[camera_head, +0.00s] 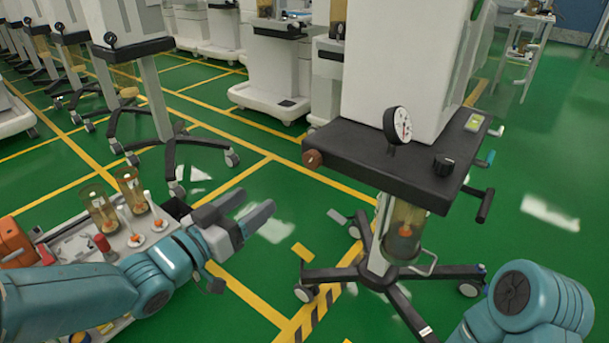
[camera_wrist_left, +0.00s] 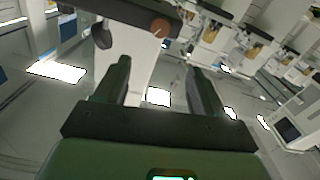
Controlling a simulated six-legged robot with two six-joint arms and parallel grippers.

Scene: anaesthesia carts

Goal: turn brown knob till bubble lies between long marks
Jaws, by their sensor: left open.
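The brown knob (camera_head: 312,159) sits on the left front corner of the dark cart top (camera_head: 375,175). It also shows in the left wrist view (camera_wrist_left: 160,27), above and beyond my fingertips. A small yellow-green vial (camera_head: 474,121), which looks like the level, lies at the cart top's right edge; its bubble and marks are too small to read. My left gripper (camera_head: 257,200) is open and empty, left of and lower than the knob in the head view, apart from it. Its two fingers show in the left wrist view (camera_wrist_left: 158,70). My right gripper is out of view.
A round white gauge (camera_head: 402,125) and a black knob (camera_head: 443,165) stand on the cart top. An amber canister (camera_head: 405,232) hangs below it. A tray of bottles (camera_head: 105,240) is at the lower left. Other carts (camera_head: 278,65) stand behind; green floor lies between.

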